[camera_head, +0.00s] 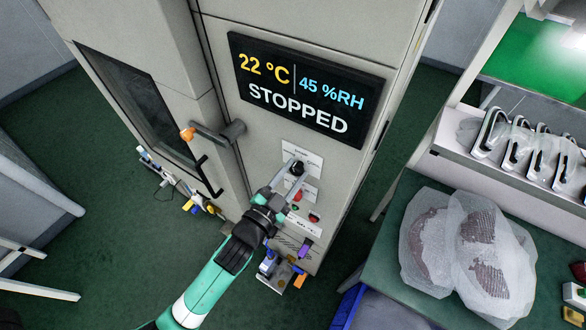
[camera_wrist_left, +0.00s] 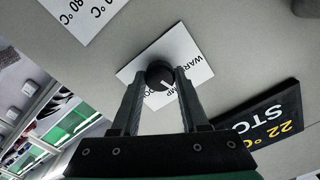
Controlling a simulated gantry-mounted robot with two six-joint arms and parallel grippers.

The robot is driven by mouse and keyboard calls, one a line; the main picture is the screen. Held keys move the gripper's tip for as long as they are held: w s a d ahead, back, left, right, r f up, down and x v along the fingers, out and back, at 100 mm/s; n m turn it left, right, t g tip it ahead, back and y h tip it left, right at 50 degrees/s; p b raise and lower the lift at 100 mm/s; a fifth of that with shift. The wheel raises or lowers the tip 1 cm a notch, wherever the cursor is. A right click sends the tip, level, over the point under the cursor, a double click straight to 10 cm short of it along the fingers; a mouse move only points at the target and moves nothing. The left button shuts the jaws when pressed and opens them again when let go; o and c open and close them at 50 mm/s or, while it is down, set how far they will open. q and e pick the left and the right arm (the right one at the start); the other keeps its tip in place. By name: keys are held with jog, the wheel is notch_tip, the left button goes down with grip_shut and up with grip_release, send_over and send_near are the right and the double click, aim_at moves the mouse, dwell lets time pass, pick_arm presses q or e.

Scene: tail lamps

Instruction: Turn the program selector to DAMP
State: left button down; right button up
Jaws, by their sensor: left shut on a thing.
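The program selector (camera_head: 297,168) is a small black round knob on a white label on the grey cabinet's front, below the display. In the left wrist view the knob (camera_wrist_left: 159,74) sits between the fingertips of my left gripper (camera_wrist_left: 159,80). My left gripper (camera_head: 291,173) is shut on the knob. A short white mark shows on the knob, towards the lower right in the wrist view. The label (camera_wrist_left: 196,66) reads "WAR…" and "…MP" around the knob; the fingers and knob hide part of it. My right gripper is not in view.
The display (camera_head: 308,92) reads 22 °C, 45 %RH, STOPPED. A red and a green button (camera_head: 295,208) sit below the selector. A door handle (camera_head: 212,132) juts out to the left. A green table (camera_head: 400,215) with bagged lamps (camera_head: 470,250) stands on the right.

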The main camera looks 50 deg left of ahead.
pick_arm(q)
jog(key=shift+m+p, duration=0.6)
jog(key=shift+m, duration=0.9)
jog(key=shift+c, duration=2.1)
grip_release()
jog(key=b+v, duration=0.3)
jog(key=v, duration=0.8)
jog(key=shift+s, duration=0.3)
jog(key=shift+d, duration=0.1)
